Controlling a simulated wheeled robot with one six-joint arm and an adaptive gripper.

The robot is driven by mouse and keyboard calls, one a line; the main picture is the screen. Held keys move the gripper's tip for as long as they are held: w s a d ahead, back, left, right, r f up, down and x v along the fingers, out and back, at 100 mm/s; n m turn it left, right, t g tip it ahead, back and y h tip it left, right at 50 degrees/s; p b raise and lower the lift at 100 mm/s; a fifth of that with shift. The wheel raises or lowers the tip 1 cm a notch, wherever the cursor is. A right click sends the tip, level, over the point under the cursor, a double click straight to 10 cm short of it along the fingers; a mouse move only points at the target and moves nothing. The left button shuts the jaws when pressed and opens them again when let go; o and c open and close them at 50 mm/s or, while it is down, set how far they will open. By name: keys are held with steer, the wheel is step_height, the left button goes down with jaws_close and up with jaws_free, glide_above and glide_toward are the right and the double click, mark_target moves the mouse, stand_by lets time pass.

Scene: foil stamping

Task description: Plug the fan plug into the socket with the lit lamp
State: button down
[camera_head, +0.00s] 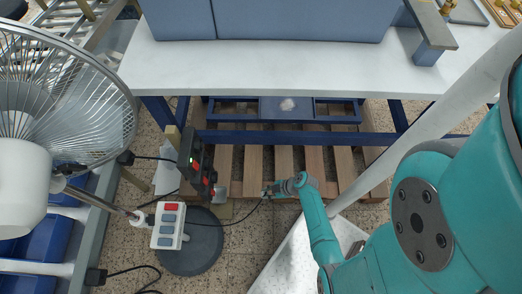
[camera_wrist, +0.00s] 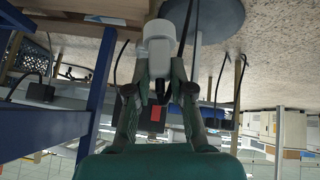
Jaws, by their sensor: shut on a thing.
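My gripper (camera_head: 272,190) is low at centre in the head view, left of my forearm. In the wrist view my gripper (camera_wrist: 161,76) has its fingers closed around a pale grey-white plug (camera_wrist: 158,44) with a dark lower end. In the head view a thin dark cable runs from my fingertips left toward the fan's round base (camera_head: 190,250). The dark socket unit (camera_head: 196,160) stands left of my gripper, clearly apart from it. The socket openings are too small to make out.
The fan (camera_head: 60,95) fills the left, with a button box (camera_head: 168,225) on its stand. A white table (camera_head: 290,68) with blue legs stands over a wooden pallet (camera_head: 285,160).

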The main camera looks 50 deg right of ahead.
steer(key=w+a+r+m+t+y, duration=0.1)
steer(key=w+a+r+t+y, duration=0.15)
steer(key=w+r, duration=0.4)
steer(key=w+a+r+t+y, duration=0.1)
steer(key=w+r+t+y, duration=0.25)
steer(key=r, duration=0.65)
steer(key=d+r+t+y, duration=0.1)
steer(key=r+t+y, duration=0.1)
steer(key=r, duration=0.6)
steer(key=d+r+m+t+y, duration=0.1)
steer(key=d+r+t+y, duration=0.1)
steer(key=r+t, duration=0.3)
step_height(320, 180, up, 3)
steer(key=shift+r, duration=0.15)
steer(key=shift+w+a, duration=0.85)
steer(key=shift+w, duration=0.35)
steer(key=shift+w+a, duration=0.85)
steer(key=shift+w, duration=0.3)
steer(key=shift+w+a, duration=0.85)
steer(key=shift+w, duration=0.3)
